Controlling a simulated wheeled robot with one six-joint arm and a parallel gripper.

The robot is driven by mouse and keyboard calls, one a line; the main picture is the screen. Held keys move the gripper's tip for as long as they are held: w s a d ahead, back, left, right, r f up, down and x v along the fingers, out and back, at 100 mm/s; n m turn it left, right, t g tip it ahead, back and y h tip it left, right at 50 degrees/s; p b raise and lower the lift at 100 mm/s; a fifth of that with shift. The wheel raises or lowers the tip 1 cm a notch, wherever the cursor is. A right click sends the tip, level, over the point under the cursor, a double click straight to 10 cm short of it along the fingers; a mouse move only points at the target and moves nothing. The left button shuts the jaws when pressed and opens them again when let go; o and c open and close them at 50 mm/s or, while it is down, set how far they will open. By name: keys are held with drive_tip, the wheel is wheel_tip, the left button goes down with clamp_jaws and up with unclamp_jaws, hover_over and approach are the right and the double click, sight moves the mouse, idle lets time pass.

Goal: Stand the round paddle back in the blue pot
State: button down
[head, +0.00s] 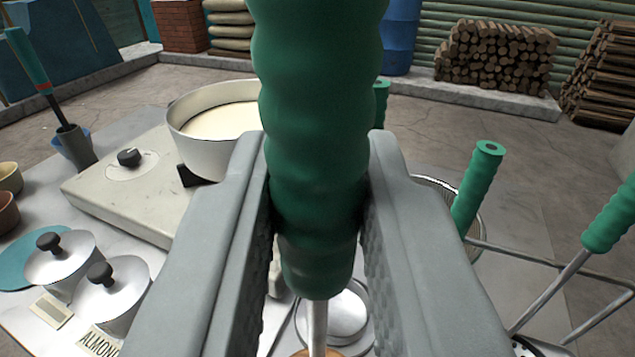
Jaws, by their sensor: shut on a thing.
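My gripper (318,205) is shut on a thick green ribbed handle (316,95), with one grey finger on each side. A thin metal shaft (317,325) runs down from the handle and out of the frame, so I cannot see whether it ends in the round paddle. A small grey-blue pot (76,150) stands at the far left, beyond the corner of the hot plate. A tool with a teal handle (25,58), a red band and a dark shaft leans in it. Its inside is hidden.
A white pan (213,155) of pale liquid sits on the cream hot plate (118,205), left of my gripper. Lidded tins (110,292) stand front left. A wire basket (470,235) and green-handled tools (478,185) are at right. Firewood (495,58) lies behind.

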sight(316, 346)
drive_tip(key=shift+f, duration=4)
drive_tip(key=c, duration=1.2)
unclamp_jaws()
drive_tip(key=shift+s, duration=0.1)
drive_tip(key=s+d, duration=0.1)
drive_tip(key=s, duration=1.6)
drive_tip(key=shift+d, duration=0.2)
drive_tip(key=shift+s, duration=0.15)
drive_tip(key=s, duration=0.9)
drive_tip(key=shift+d, duration=0.3)
